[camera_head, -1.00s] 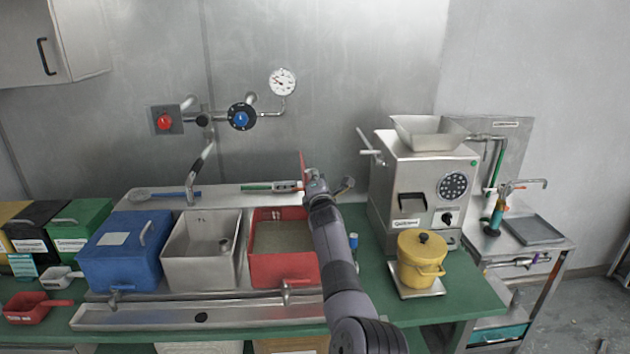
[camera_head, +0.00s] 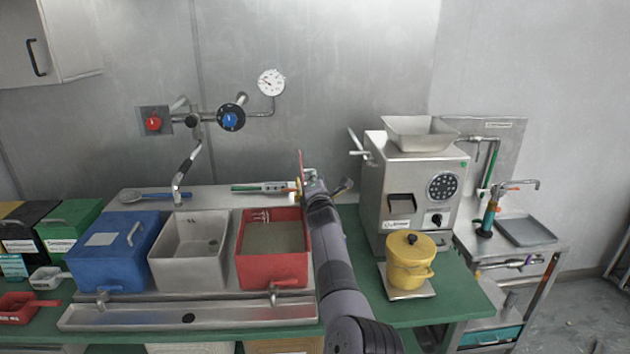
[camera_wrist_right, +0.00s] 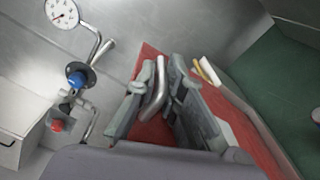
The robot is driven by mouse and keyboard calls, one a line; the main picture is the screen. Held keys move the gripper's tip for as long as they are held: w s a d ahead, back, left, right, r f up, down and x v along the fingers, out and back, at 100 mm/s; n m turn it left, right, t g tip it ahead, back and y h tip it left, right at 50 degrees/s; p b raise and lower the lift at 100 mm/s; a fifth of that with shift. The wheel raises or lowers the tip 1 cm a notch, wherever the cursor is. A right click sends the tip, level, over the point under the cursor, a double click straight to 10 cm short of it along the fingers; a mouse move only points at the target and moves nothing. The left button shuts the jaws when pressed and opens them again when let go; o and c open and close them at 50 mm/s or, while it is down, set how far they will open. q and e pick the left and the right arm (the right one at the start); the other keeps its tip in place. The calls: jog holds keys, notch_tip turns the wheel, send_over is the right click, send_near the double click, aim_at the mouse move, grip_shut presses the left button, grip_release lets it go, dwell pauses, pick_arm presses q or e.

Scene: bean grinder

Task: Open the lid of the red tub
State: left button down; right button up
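The red tub (camera_head: 272,270) stands open on the green bench, its inside showing. Its red lid (camera_head: 301,167) stands about upright, seen nearly edge-on, above the tub's back right corner. My right gripper (camera_head: 312,184) is at the lid's right side. In the right wrist view the fingers of that gripper (camera_wrist_right: 158,82) are closed around the lid's metal handle (camera_wrist_right: 160,92), with the red lid (camera_wrist_right: 152,66) behind them. Whether the lid still touches the tub is hidden. My left gripper is not in view.
A grey open tub (camera_head: 190,262) and a blue lidded tub (camera_head: 112,258) stand left of the red tub. A steel grinder (camera_head: 408,185) and a yellow pot (camera_head: 410,265) stand to the right. A tap (camera_head: 187,165) and a gauge (camera_head: 271,82) are on the wall.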

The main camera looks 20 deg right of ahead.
jog(key=o, duration=0.3)
jog(key=shift+s+f, duration=0.1)
jog(key=shift+f, duration=0.05)
jog(key=shift+o, duration=0.2)
jog(key=shift+f, duration=0.1)
jog(key=shift+a+f, duration=0.1)
jog(key=shift+d, duration=0.2)
jog(key=shift+s, duration=0.3)
jog(key=r+v, duration=0.1)
jog(key=v, duration=1)
jog(key=shift+s+a, duration=0.15)
jog(key=shift+a, duration=0.1)
jog(key=shift+r, duration=0.1)
